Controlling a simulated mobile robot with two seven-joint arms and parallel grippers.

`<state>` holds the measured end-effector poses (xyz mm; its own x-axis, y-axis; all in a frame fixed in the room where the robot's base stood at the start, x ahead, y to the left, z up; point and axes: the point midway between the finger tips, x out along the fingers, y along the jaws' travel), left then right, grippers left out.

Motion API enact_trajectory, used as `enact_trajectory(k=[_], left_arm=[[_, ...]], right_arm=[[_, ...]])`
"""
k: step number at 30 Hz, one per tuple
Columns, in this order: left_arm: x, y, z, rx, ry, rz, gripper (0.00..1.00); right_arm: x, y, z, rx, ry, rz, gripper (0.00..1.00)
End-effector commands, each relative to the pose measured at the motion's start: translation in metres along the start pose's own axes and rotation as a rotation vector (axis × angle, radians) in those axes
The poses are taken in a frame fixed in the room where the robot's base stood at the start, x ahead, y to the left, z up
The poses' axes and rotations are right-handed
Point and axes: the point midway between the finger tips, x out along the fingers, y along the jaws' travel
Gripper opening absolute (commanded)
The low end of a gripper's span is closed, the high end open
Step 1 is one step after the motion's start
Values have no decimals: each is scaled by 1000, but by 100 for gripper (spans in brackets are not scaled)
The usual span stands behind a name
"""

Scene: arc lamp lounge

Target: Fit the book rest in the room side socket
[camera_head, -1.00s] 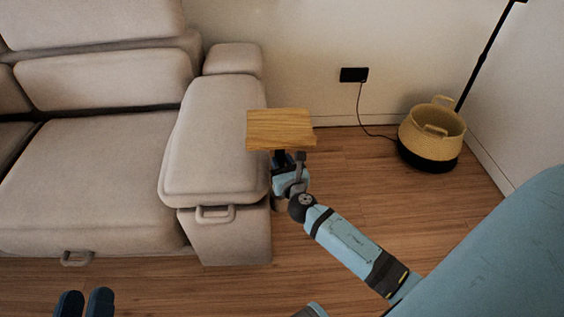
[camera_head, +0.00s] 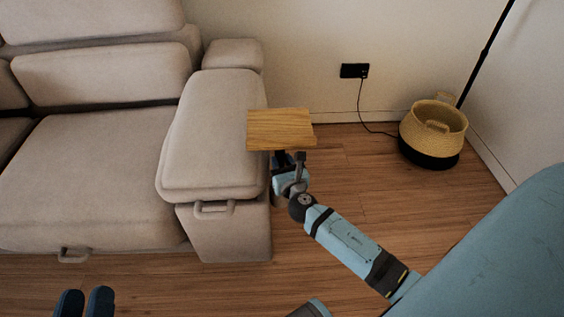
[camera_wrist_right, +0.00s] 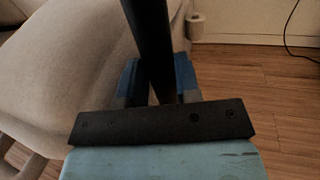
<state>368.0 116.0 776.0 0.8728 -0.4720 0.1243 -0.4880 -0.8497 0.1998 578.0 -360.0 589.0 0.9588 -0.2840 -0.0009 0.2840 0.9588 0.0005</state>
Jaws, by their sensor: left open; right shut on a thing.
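The book rest shows in the head view as a flat wooden board (camera_head: 280,129), beside the sofa's right armrest and overlapping its edge in the picture. My right gripper (camera_head: 286,161) is under the board. In the right wrist view, its blue fingers (camera_wrist_right: 157,82) are shut on the rest's dark post (camera_wrist_right: 152,40), which runs up out of frame. A small pale cylindrical fitting (camera_wrist_right: 196,27) is on the armrest's side in that view; it looks like the socket, and the post is apart from it in the picture. My left gripper (camera_head: 84,303) is open and empty at the bottom left.
The beige sofa's armrest (camera_head: 215,130) has a handle (camera_head: 214,208) on its front. A two-tone basket (camera_head: 432,135) stands by a thin black pole. A cord runs from a black wall outlet (camera_head: 354,71). Wooden floor (camera_head: 350,185) is clear right of the sofa.

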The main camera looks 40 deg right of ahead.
Motion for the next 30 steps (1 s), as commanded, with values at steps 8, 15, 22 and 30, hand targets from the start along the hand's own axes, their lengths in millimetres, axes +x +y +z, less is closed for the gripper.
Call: enact_trajectory(k=[8,15,22,30], left_arm=[[-1,-1,6,0,0,0,43],[-1,-2,11,0,0,0,43],[-2,-3,16,0,0,0,43],[-3,-5,23,0,-3,-1,43]], right_arm=[[0,0,-7,-1,-2,0,0],[0,0,-12,-1,-2,0,0],[0,0,-18,-1,-2,0,0],[0,0,-25,0,-2,0,0]])
